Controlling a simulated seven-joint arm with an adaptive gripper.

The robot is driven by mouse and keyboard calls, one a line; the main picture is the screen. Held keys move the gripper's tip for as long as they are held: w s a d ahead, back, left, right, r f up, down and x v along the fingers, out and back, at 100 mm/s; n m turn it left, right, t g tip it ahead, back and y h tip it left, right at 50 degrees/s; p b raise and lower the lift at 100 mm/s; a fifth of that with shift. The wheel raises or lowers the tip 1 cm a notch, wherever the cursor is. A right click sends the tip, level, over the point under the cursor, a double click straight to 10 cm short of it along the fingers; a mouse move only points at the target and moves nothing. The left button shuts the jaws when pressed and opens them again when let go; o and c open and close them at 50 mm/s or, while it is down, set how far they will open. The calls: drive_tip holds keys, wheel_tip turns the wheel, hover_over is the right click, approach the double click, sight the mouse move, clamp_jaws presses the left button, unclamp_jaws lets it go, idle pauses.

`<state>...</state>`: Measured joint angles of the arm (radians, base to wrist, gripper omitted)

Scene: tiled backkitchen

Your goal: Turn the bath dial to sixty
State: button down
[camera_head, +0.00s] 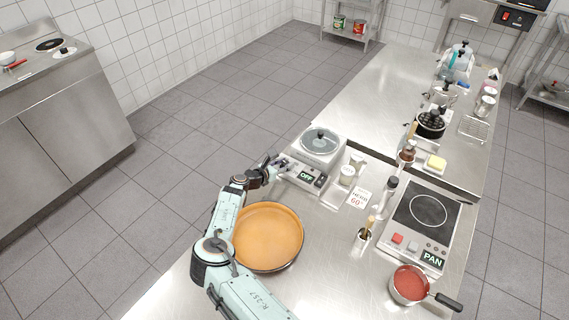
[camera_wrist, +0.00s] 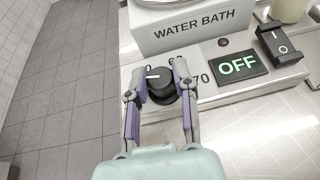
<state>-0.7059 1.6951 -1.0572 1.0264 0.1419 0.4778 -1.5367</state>
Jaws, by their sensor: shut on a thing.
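The water bath (camera_head: 320,146) stands at the left edge of the steel counter, with a glass lid on top. Its front panel has a black dial (camera_wrist: 161,85) with a white pointer line, seen in the wrist view. The pointer points left in that view. My gripper (camera_wrist: 160,75) is shut on the dial, one finger at each side.
A wide pan of orange contents (camera_head: 268,236) sits close beside my arm. A hob (camera_head: 425,215) with a PAN display, a red-filled saucepan (camera_head: 409,284), a dark bottle (camera_head: 389,190) and small jars stand to the right.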

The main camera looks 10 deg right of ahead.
drive_tip(key=shift+m+g+h, duration=0.5)
drive_tip(key=shift+m+g, duration=0.3)
drive_tip(key=shift+m, duration=0.1)
drive_tip(key=c, duration=0.9)
unclamp_jaws()
drive_tip(key=shift+o, duration=0.2)
drive_tip(key=v, duration=1.2)
drive_tip(key=shift+a+f, duration=0.1)
